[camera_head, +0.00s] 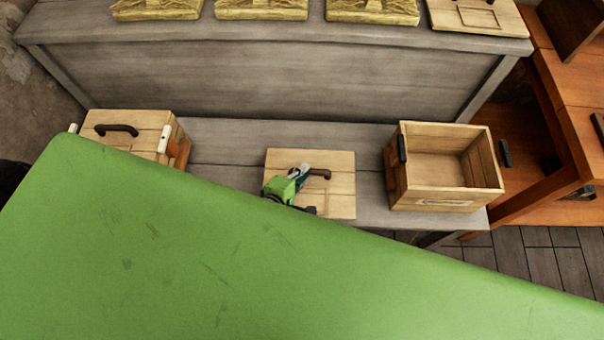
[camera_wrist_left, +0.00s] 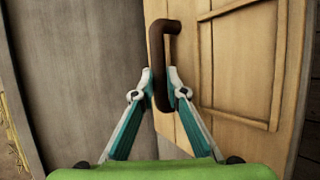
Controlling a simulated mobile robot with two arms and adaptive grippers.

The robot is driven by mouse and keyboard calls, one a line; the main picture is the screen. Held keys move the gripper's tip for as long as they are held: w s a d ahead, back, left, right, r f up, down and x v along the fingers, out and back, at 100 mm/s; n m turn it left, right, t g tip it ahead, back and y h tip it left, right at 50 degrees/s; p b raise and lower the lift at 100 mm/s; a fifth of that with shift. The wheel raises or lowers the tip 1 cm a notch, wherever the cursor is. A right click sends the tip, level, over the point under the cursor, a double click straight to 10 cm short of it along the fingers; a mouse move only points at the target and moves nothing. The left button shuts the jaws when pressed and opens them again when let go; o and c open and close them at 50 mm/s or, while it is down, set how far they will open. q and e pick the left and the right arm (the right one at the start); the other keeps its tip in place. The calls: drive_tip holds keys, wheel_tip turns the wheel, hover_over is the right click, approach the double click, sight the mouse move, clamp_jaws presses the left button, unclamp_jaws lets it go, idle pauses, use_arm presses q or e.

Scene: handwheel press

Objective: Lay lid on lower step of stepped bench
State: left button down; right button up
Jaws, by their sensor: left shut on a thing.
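The lid (camera_head: 340,202) is a pale wooden panel with a dark brown curved handle. It appears flat over the lower step (camera_head: 240,135) of the grey stepped bench, between two wooden boxes. I cannot tell whether it touches the step. My left gripper (camera_head: 303,172) is shut on the lid's handle. In the left wrist view the fingertips (camera_wrist_left: 160,78) close around the dark handle (camera_wrist_left: 158,50), with the lid panel (camera_wrist_left: 235,70) behind it. My green arm hides the lid's lower left part. My right gripper is not in view.
An open, empty wooden box (camera_head: 445,203) stands right of the lid. A closed box (camera_head: 150,130) with a handled lid stands left. The upper step (camera_head: 320,35) holds several yellowish carved blocks and another wooden panel (camera_head: 470,17). Orange-brown furniture (camera_head: 575,90) is at right.

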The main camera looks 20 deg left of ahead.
use_arm(q)
drive_tip(key=f, duration=0.1)
drive_tip(key=w+f+b, duration=0.2)
drive_tip(key=shift+w+a+f, duration=0.1)
drive_tip(key=shift+w+a, duration=0.1)
drive_tip(key=shift+a, duration=0.1)
drive_tip(key=shift+w+a+f+b, duration=0.1)
drive_tip(key=shift+w+b, duration=0.15)
drive_tip(key=shift+b, duration=0.05)
drive_tip(key=shift+w+f+b, duration=0.3)
drive_tip(key=shift+f+b, duration=0.25)
wheel_tip(320, 180, down, 3)
drive_tip(key=b, duration=0.3)
drive_tip(key=shift+a, duration=0.1)
drive_tip(key=shift+r, duration=0.1)
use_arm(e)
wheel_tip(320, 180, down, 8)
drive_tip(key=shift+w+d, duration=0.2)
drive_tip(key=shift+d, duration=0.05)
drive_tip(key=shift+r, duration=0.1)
use_arm(q)
drive_tip(key=c, duration=2)
unclamp_jaws()
drive_tip(key=shift+s, duration=0.1)
drive_tip(key=shift+s, duration=0.1)
